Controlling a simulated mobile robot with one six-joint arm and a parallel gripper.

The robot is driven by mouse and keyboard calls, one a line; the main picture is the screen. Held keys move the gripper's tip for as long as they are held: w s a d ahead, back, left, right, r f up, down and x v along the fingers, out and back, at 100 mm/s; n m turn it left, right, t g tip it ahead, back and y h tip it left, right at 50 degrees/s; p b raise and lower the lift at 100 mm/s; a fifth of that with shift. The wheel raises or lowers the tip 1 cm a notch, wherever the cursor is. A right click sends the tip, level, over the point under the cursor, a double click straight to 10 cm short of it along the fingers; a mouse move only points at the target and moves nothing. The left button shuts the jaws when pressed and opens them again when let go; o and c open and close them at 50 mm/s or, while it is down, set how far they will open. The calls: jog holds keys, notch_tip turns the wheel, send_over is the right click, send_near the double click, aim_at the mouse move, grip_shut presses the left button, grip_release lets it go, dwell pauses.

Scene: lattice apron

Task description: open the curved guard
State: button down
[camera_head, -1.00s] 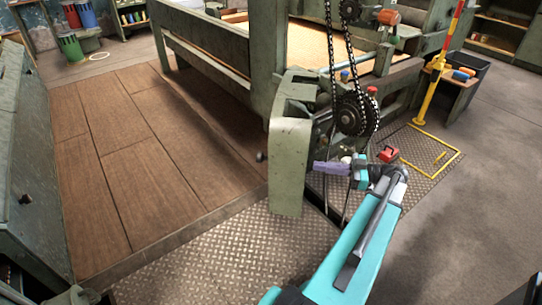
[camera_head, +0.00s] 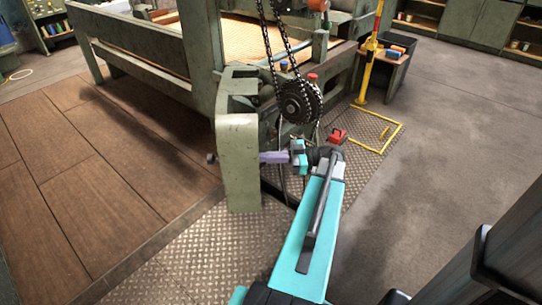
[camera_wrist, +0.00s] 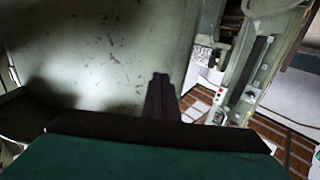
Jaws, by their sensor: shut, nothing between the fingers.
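The curved guard (camera_head: 238,165) is a worn grey-green bent panel standing upright at the machine's corner, left of the chain and sprocket (camera_head: 298,101). It stands out from the machine frame, with a gap on its right side. A small knob (camera_head: 211,158) sticks out at its left. My gripper (camera_head: 264,157) is shut and empty, its purple fingers pointing left at the guard's right edge. I cannot tell whether they touch it. In the wrist view the dark fingers (camera_wrist: 160,85) lie in front of the guard's scuffed face (camera_wrist: 110,50), which fills the upper left.
A wooden platform (camera_head: 90,170) lies left of the guard, and tread plate (camera_head: 210,250) lies below it. A yellow post (camera_head: 369,60) stands behind. Concrete floor (camera_head: 440,130) is open at right.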

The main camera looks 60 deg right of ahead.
aim_at(233, 158)
jog(key=b+x, duration=0.1)
jog(key=x, duration=0.9)
